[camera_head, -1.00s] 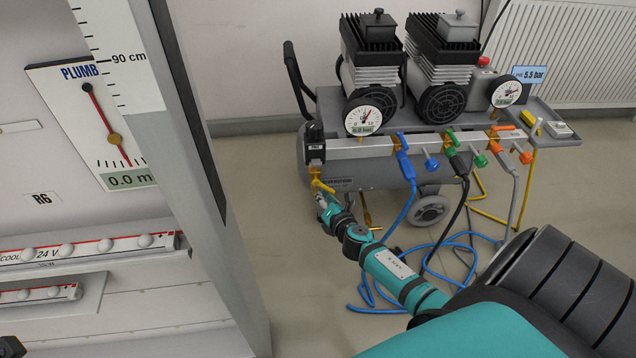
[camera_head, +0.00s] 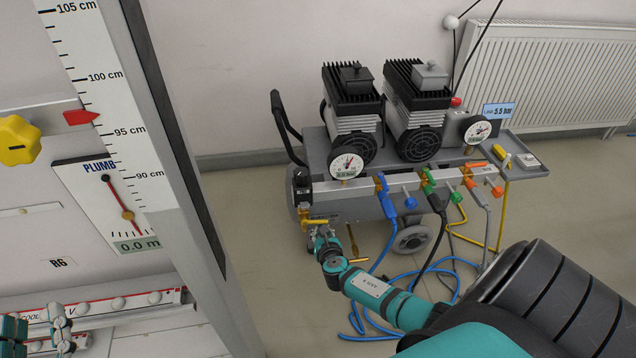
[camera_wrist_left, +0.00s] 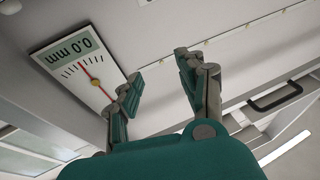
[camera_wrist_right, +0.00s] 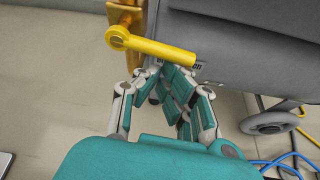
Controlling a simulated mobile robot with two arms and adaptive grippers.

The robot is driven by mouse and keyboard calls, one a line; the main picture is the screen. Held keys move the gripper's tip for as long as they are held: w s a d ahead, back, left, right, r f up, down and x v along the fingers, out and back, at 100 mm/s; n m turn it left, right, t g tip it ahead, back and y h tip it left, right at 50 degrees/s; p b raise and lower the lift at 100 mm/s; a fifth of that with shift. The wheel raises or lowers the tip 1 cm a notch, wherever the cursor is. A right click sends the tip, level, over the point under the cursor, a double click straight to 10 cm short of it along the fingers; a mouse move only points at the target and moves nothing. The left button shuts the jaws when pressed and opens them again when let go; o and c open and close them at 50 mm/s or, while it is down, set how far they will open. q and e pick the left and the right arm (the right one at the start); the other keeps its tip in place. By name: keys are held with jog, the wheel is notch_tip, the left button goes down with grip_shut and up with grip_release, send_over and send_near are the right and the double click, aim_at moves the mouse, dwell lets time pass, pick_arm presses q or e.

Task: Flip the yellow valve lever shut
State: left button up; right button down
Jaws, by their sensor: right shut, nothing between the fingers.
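The yellow valve lever (camera_head: 316,222) is at the left end of the compressor's manifold. In the right wrist view the lever (camera_wrist_right: 152,47) lies nearly level, tilted slightly down to the right from its pivot on the brass valve (camera_wrist_right: 122,15). My right gripper (camera_head: 320,240) is just below the lever. Its fingers (camera_wrist_right: 160,80) are shut with nothing between them, near the lever's underside; I cannot tell whether they touch it. My left gripper (camera_head: 60,318) is at the lower left by the panel. It is open and empty in the left wrist view (camera_wrist_left: 160,72).
The compressor (camera_head: 295,190) carries two motors, gauges and blue, green and orange valves. Looped blue hose (camera_head: 380,325) lies on the floor. At the left stand a grey post (camera_head: 165,150) and a panel with a plumb gauge (camera_head: 120,205). A radiator (camera_head: 555,75) is behind.

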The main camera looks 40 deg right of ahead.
pick_arm(q)
notch_tip(320, 180, down, 11)
jog(key=s+a+g+y+p, duration=0.1)
jog(key=a+g+y+p, duration=0.1)
jog(key=g, duration=0.4)
jog(key=shift+s+r+g, duration=0.2)
jog(key=shift+s+g, duration=0.15)
jog(key=shift+g, duration=0.05)
pick_arm(e)
jog(key=shift+d+r+n+g+h, duration=0.25)
jog(key=shift+r+n+h, duration=0.2)
jog(key=shift+n, duration=0.25)
